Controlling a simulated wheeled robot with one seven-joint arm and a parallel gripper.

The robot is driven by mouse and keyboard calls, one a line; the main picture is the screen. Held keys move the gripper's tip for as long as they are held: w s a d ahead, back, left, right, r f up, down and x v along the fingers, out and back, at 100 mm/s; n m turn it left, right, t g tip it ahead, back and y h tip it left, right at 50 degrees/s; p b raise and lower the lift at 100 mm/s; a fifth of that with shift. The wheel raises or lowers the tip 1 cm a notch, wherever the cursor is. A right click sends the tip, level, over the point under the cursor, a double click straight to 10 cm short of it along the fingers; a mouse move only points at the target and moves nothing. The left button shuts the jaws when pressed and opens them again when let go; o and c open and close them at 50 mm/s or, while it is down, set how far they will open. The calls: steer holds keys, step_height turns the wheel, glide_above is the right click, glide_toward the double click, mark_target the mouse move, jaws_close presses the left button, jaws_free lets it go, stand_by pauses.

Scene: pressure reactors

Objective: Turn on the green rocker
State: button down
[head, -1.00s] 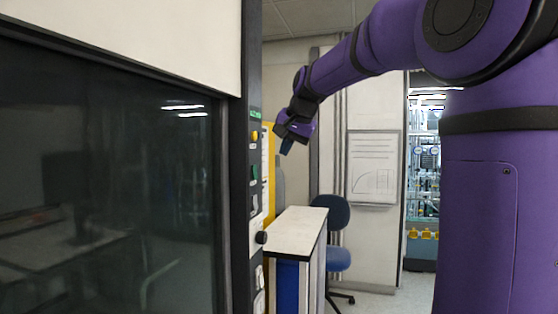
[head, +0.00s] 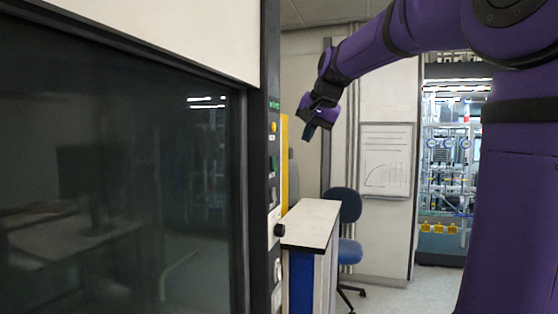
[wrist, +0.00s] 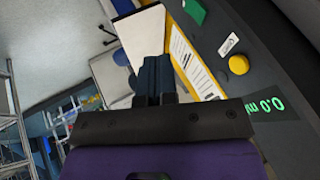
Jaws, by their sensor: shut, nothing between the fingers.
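The green rocker (wrist: 195,11) shows in the wrist view near the top edge, on a dark grey control panel (wrist: 215,35); it is partly cut off by the frame. In the head view the panel is seen nearly edge-on, and the green part (head: 273,162) is small, so its on or off position cannot be told. My gripper (head: 309,131) is in the air to the right of the panel, apart from it, pointing down. In the wrist view my gripper (wrist: 154,62) has its fingers together and empty, left of the rocker.
A yellow round button (wrist: 238,64) and a lit green display (wrist: 265,105) are on the same panel. A large dark glass front (head: 110,170) fills the left. A white-topped counter (head: 312,222) and a blue chair (head: 348,250) stand beyond the panel.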

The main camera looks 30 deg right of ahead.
mark_target(274, 164)
steer(key=shift+s, duration=0.1)
steer(key=w+a+f, duration=0.2)
steer(key=w+f, duration=0.6)
steer(key=w, duration=0.1)
steer(key=shift+a+f, duration=0.2)
steer(key=shift+f, duration=0.15)
steer(key=shift+w+a+f, duration=0.1)
steer(key=shift+w+a, duration=0.1)
stand_by(0.4)
